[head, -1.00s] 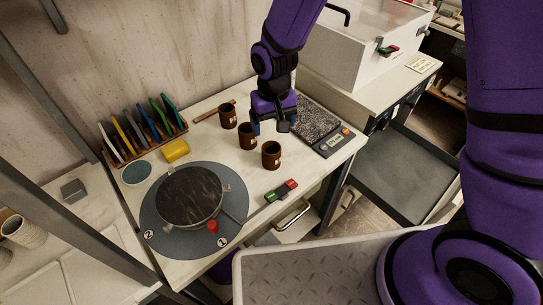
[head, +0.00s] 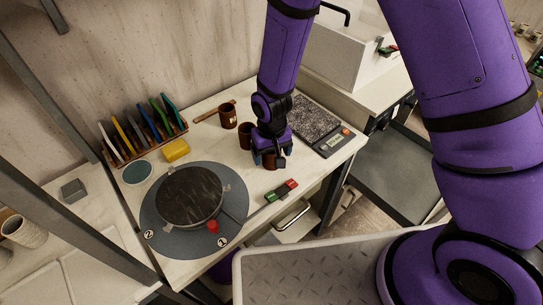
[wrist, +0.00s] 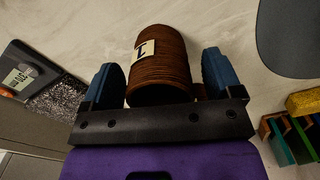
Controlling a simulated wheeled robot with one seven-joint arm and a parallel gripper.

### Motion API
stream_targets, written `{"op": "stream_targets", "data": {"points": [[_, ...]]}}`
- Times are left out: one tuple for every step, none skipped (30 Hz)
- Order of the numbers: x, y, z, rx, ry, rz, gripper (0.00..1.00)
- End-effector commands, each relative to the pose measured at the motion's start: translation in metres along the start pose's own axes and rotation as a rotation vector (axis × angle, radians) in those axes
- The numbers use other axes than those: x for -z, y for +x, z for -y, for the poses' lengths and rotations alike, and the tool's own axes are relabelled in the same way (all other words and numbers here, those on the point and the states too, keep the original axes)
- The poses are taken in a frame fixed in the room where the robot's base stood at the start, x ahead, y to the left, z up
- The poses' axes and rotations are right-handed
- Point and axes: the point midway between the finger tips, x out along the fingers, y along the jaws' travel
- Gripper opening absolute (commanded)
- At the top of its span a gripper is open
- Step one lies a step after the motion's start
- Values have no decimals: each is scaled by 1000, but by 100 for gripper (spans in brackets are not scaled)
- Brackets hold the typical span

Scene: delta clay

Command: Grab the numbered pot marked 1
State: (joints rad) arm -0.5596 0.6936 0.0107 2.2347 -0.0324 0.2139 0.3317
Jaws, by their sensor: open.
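The pot marked 1 (wrist: 160,62) is a ribbed brown cylinder with a cream label, seen in the wrist view between my two blue fingers. My gripper (wrist: 162,80) is open around it, with a gap at each side. In the head view my gripper (head: 269,157) is over this front pot (head: 270,161) and hides most of it. A second brown pot (head: 245,135) stands just behind and left, partly hidden. A third brown pot (head: 228,115) stands farther back; its marking is too small to read.
A scale with a speckled plate (head: 312,118) is to the right. A round grey mat (head: 232,190) holds a dark disc (head: 190,194) at left. A yellow block (head: 176,150) and a rack of coloured plates (head: 147,136) are behind. A red and green switch (head: 282,190) lies in front.

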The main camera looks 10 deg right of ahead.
Motion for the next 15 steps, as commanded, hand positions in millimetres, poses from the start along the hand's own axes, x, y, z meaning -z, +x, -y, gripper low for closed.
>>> {"op": "stream_targets", "data": {"points": [[0, 6, 0, -1, 0, 1, 85], [0, 8, 0, -1, 0, 1, 85], [0, 11, 0, -1, 0, 1, 85], [0, 12, 0, 0, 0, 1, 85], [0, 13, 0, 0, 0, 1, 85], [0, 14, 0, 0, 0, 0, 85], [0, 14, 0, 0, 0, 0, 85], [0, 14, 0, 0, 0, -1, 85], [0, 14, 0, 0, 0, -1, 85], [0, 14, 0, 0, 0, -1, 85], [0, 14, 0, 0, 1, -1, 85], [0, 14, 0, 0, 1, -1, 85], [0, 14, 0, 0, 0, -1, 80], [0, 14, 0, 0, 1, -1, 73], [0, 14, 0, 0, 1, -1, 64]]}}
